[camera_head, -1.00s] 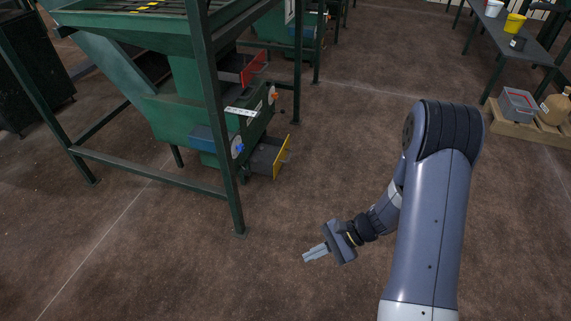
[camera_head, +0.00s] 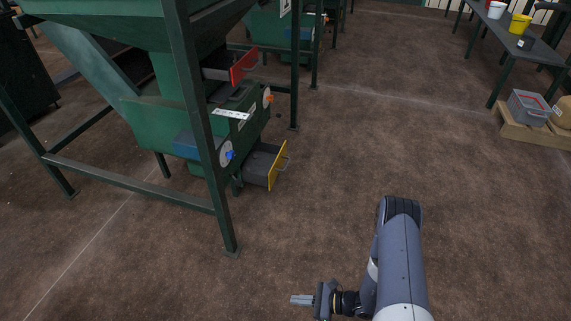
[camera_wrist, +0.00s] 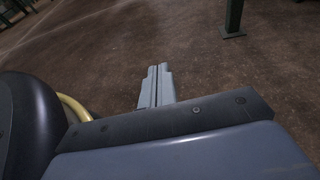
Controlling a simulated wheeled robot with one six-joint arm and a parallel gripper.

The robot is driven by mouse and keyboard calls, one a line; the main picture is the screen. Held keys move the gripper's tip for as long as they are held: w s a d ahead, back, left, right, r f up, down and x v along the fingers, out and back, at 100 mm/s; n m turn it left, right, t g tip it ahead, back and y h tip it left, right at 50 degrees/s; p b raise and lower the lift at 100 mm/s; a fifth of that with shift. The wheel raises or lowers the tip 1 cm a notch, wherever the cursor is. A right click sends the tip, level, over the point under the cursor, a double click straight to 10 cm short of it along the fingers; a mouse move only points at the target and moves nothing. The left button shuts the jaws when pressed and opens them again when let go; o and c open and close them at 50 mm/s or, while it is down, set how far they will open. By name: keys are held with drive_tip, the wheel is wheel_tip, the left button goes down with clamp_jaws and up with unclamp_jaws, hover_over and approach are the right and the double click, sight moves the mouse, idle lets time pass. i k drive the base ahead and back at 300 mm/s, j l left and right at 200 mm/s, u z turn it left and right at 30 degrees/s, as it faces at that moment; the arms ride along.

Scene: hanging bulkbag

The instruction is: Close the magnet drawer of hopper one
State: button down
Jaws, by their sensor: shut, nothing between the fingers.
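The green hopper machine (camera_head: 150,128) stands at left on a dark green frame. A drawer with a red front (camera_head: 244,66) sticks out near its top. A lower drawer with a yellow front (camera_head: 278,166) and a handle is pulled out, showing its dark inside. I cannot tell from labels which is the magnet drawer. My gripper (camera_head: 293,300) is shut and empty, low at the bottom of the head view, well in front of both drawers. In the wrist view its closed fingers (camera_wrist: 155,70) point over bare floor.
A frame leg (camera_head: 205,140) stands left of the yellow drawer; a leg foot also shows in the wrist view (camera_wrist: 232,33). At right are a grey bin (camera_head: 528,108) on a pallet and a table (camera_head: 515,45) with buckets. The floor between is clear.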

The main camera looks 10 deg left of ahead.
sight(219, 65)
drive_tip(key=i+j, duration=0.1)
drive_tip(key=i, duration=0.45)
drive_tip(key=i+j+z, duration=0.1)
drive_tip(key=i, duration=0.45)
drive_tip(key=i+j, duration=0.1)
drive_tip(key=i, duration=0.45)
drive_tip(key=z, duration=0.05)
